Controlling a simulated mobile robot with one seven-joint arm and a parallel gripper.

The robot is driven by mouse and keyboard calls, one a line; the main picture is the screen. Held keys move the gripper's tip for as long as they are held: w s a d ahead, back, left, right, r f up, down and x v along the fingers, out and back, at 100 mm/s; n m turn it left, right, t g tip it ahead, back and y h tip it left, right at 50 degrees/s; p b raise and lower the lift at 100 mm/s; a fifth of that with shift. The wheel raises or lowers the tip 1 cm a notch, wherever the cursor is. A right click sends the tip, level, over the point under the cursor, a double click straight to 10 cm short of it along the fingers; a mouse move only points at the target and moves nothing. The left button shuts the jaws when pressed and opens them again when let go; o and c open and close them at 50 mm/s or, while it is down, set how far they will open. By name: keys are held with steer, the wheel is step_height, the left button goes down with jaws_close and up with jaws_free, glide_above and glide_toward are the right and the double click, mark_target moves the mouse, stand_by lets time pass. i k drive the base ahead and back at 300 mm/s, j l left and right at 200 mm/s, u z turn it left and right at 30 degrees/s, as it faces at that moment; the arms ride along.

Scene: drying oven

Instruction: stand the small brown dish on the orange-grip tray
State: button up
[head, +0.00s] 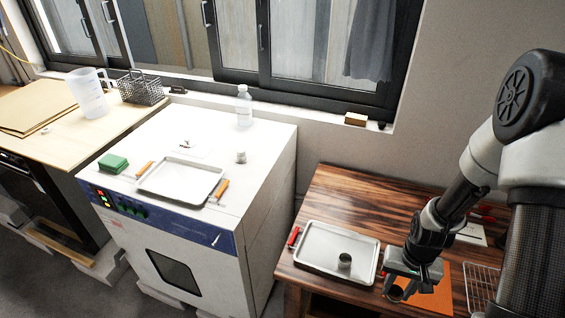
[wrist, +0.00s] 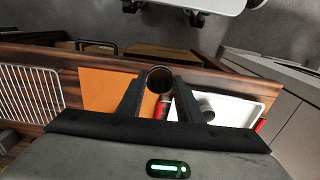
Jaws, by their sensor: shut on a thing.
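The small brown dish (wrist: 158,79) is between the fingertips of my gripper (wrist: 160,88) in the wrist view. My gripper is shut on it. In the head view my gripper (head: 411,275) is low over the right wooden table, and the dish (head: 397,293) shows only in part below the fingers. The orange-grip tray (head: 180,179) lies on the white oven top at the left, far from my gripper. It is pale and shallow, with an orange grip at each end, and its inside looks empty.
A red-grip tray (head: 311,261) with a small grey cup (head: 344,261) lies beside my gripper. An orange sheet (head: 436,292) and wire rack (head: 481,284) are at right. On the oven stand a green block (head: 113,163), a small grey cylinder (head: 240,157) and a bottle (head: 244,106).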

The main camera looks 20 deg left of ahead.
mark_target(182, 181)
steer(key=k+j, duration=0.1)
steer(key=j, duration=1.05)
steer(key=k+j, duration=0.15)
steer(key=j, duration=0.4)
steer(key=k+j, duration=0.1)
steer(key=j, duration=1.05)
steer(key=k, duration=0.05)
